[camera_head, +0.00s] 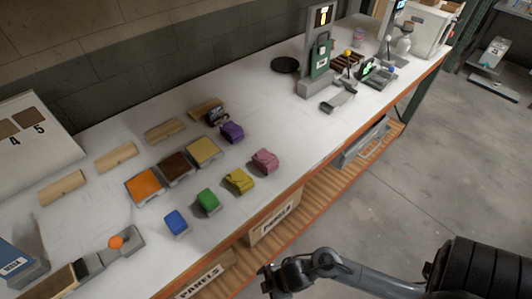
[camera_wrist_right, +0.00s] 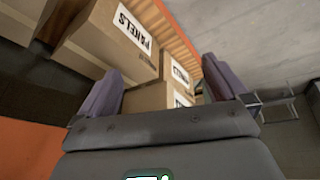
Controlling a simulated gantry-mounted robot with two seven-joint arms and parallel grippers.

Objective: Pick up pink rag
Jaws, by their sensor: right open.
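The pink rag (camera_head: 265,161) lies folded on the white bench top near its front edge, at the right end of a row of coloured pieces. My right gripper (camera_head: 272,282) is low in front of the bench in the head view, well apart from the rag. In the right wrist view my right gripper (camera_wrist_right: 160,85) has its two purple-grey fingers spread apart with nothing between them. The rag is not in the right wrist view. My left gripper is not in view.
A yellow rag (camera_head: 239,181), green piece (camera_head: 208,200) and blue piece (camera_head: 175,222) lie left of the pink rag. A purple rag (camera_head: 232,132) lies behind it. Cardboard boxes (camera_wrist_right: 125,45) sit below the bench. Bench top right of the pink rag is clear.

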